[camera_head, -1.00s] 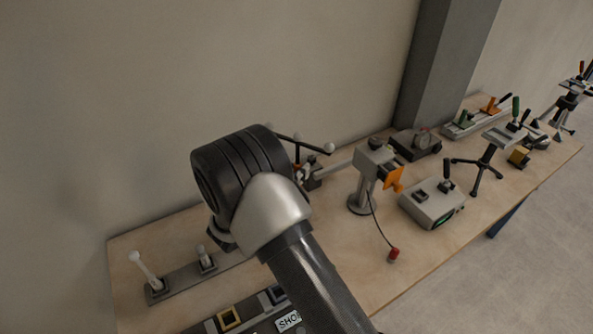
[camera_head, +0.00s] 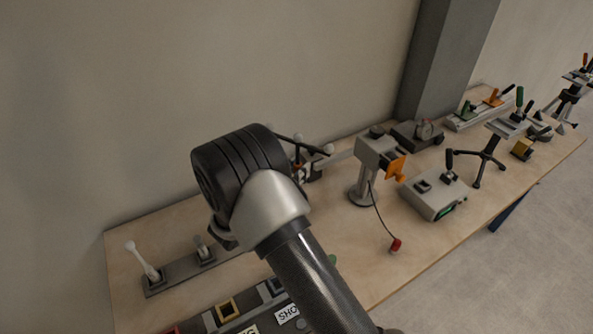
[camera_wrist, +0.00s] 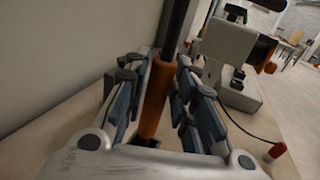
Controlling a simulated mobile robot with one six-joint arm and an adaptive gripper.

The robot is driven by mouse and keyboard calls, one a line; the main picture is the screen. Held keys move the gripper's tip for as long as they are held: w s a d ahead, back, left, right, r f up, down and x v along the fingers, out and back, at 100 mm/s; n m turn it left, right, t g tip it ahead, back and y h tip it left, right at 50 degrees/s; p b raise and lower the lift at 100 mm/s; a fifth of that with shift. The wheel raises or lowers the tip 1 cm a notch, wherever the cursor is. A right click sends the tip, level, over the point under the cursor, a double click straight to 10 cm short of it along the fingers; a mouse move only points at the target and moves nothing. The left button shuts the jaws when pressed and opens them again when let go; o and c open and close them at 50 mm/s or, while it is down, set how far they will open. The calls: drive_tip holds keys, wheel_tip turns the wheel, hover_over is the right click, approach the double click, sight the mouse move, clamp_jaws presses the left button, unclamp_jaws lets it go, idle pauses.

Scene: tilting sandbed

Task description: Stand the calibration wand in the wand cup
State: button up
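My gripper (camera_wrist: 157,100) is shut on the orange handle of the calibration wand (camera_wrist: 156,98) in the wrist view, with blue-grey finger pads on both sides. The wand's black shaft rises from the handle and leaves the top of that view. In the head view my arm hides the gripper and most of the wand. The wand's dark crossbar (camera_head: 308,147) with pale balls shows behind my arm, above the bench. I cannot make out the wand cup for certain in either view.
The wooden bench (camera_head: 340,240) runs along the wall. A grey stand with an orange flap (camera_head: 394,168), a grey box (camera_head: 433,194) and a small tripod (camera_head: 487,165) stand on the right. A rail with white levers (camera_head: 178,276) lies at the left. A red-tipped cable (camera_head: 395,245) lies near the front.

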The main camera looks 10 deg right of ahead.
drive_tip(key=o, duration=0.3)
drive_tip(key=v, duration=1.2)
drive_tip(key=s+d+r+m+g+y, duration=0.3)
drive_tip(key=s+d+r+m+g, duration=0.75)
drive_tip(key=s+d+m, duration=0.35)
drive_tip(key=s+a+r+m+t+y, duration=0.2)
drive_tip(key=s+m+y, duration=0.3)
drive_tip(key=s+m, duration=0.1)
drive_tip(key=s+a+r+m+t+y, duration=0.1)
drive_tip(key=s+a+r+m+y, duration=0.1)
drive_tip(key=s+m+y, duration=0.3)
drive_tip(key=shift+s+r+m+t+y, duration=0.45)
drive_tip(key=shift+s+r, duration=0.3)
drive_tip(key=shift+s, duration=0.9)
drive_tip(key=shift+a, duration=0.1)
